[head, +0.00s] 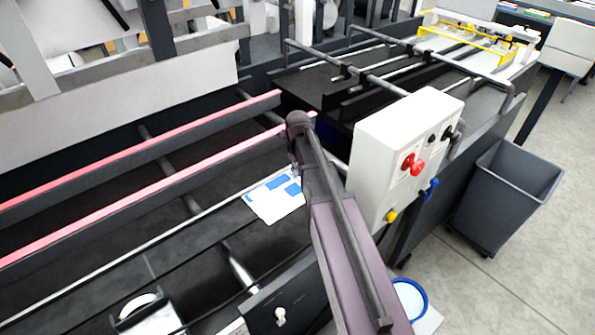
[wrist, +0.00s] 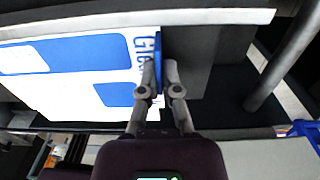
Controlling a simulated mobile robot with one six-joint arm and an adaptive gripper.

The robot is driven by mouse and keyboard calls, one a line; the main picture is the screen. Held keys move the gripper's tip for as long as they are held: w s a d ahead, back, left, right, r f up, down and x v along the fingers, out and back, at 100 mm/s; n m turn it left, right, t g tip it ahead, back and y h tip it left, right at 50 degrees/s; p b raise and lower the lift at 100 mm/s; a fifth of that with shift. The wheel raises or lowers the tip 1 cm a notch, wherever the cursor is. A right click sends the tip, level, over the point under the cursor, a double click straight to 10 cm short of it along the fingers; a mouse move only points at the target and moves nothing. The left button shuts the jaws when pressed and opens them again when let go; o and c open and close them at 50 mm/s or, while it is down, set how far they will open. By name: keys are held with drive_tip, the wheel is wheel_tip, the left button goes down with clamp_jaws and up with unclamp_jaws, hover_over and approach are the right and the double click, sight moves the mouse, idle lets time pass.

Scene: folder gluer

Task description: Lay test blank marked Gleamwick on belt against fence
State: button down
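The test blank (head: 272,206), white with blue panels, lies over the dark belt (head: 170,257) in the head view, partly hidden by my arm. In the wrist view the blank (wrist: 75,82) shows large blue letters starting "Gle" beside my fingers. My gripper (wrist: 160,65) has its fingertips close together, with the blank's blue-and-white edge between them. A pale straight rail, seemingly the fence (wrist: 210,17), runs along the blank's far edge. The blank is close to this rail and roughly parallel; I cannot tell whether they touch.
A white control box (head: 405,150) with a red knob stands right of my arm. Two red-topped rails (head: 150,205) run beyond the belt. A grey bin (head: 508,190) is on the floor at right. A blue-rimmed round container (head: 410,298) is at the bottom.

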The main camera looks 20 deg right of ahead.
drive_tip(key=c, duration=0.7)
unclamp_jaws()
